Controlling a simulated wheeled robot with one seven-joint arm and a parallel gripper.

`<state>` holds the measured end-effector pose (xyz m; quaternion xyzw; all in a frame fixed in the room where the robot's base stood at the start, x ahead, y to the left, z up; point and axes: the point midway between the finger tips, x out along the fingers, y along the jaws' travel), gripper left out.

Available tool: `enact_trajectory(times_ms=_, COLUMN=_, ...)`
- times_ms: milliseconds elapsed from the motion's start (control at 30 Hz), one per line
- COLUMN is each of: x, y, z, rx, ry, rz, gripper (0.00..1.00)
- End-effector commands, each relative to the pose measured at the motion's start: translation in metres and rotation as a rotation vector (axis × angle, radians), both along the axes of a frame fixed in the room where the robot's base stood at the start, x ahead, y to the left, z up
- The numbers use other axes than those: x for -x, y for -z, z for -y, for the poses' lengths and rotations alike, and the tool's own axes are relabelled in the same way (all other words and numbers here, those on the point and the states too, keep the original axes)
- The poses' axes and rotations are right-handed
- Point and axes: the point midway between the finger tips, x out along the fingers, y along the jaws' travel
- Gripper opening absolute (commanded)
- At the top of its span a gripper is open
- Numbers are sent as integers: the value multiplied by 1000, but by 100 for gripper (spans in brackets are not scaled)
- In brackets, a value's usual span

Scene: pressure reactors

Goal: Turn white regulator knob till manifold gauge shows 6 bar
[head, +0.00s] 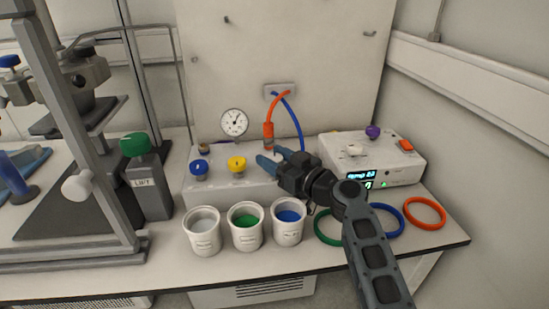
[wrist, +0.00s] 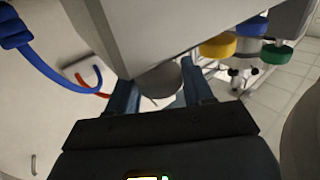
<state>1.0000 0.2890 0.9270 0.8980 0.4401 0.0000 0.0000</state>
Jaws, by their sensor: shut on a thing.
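The manifold (head: 222,189) is a pale box on the bench with a blue knob (head: 199,168) and a yellow knob (head: 237,164) on top. The round white manifold gauge (head: 234,122) stands above its back edge; its dark needle points roughly upward, but the scale is too small to read. My gripper (head: 270,158) is at the manifold's right end, right of the yellow knob. In the wrist view its blue fingers (wrist: 160,96) are closed around a pale round knob (wrist: 160,80), apparently the white regulator knob.
An orange fitting (head: 268,134) with orange and blue hoses rises behind my gripper. A white heater box (head: 398,172) stands to the right. Several pots, including a green-filled one (head: 246,240), stand in front. A green-knobbed LIFT post (head: 150,185) is at left.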

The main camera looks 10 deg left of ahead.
Motion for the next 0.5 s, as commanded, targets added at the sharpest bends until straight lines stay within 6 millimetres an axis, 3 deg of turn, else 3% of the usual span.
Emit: enact_trajectory(times_ms=500, x=-1, y=5, z=0, rx=-3, ry=-80, rz=6, gripper=21)
